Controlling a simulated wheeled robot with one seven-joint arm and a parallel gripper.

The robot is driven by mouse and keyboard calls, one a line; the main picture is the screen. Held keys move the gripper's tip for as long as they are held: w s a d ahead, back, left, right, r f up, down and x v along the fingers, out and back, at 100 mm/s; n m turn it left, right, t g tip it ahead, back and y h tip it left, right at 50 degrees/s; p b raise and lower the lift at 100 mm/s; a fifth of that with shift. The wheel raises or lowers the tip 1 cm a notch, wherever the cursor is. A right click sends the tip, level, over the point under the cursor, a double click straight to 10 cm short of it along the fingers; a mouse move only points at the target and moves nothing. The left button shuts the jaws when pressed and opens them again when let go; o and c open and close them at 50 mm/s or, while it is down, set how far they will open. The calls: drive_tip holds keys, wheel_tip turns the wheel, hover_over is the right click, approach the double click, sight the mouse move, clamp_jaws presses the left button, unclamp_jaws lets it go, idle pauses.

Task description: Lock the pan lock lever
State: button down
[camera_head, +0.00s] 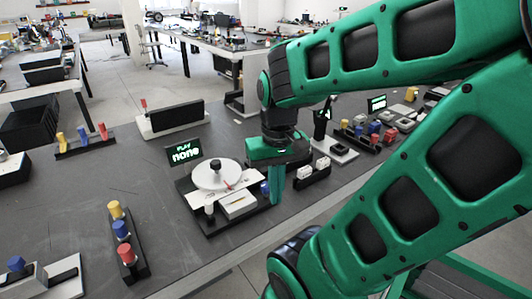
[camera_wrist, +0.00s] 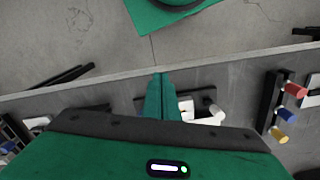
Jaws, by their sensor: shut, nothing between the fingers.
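A black-based station with a round white disc (camera_head: 216,174), a dark knob on top and a white box in front stands in the middle of the table in the head view. A display (camera_head: 184,152) behind it reads "PLAY none". I cannot tell which part is the pan lock lever; a small red-tipped piece (camera_head: 229,186) shows on the disc's near side. My gripper (camera_head: 277,187) is shut and empty, pointing down just right of this station. In the wrist view its green fingers (camera_wrist: 162,98) are together, and white parts (camera_wrist: 207,115) show beside them, partly hidden by the gripper body.
A white-based block with a red lever (camera_head: 144,104) stands farther back. Rows of coloured knobs stand at the left (camera_head: 122,230) and back right (camera_head: 368,134). White switches (camera_head: 313,171) on a black base are close right of my gripper.

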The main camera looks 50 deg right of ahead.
drive_tip(key=w+d+m+t, duration=0.3)
drive_tip(key=d+m, duration=0.7)
drive_tip(key=m, duration=0.4)
drive_tip(key=w+d+m+t, duration=0.3)
drive_tip(key=w+d+m, duration=0.3)
drive_tip(key=m, duration=0.9)
drive_tip(key=d, duration=0.3)
drive_tip(key=shift+w+d+r+t+h, duration=0.2)
drive_tip(key=shift+d+r+t+h, duration=0.05)
drive_tip(key=shift+d+t+h, duration=0.15)
drive_tip(key=w+f, duration=0.7)
drive_tip(key=w, duration=0.2)
drive_tip(key=shift+d, duration=0.2)
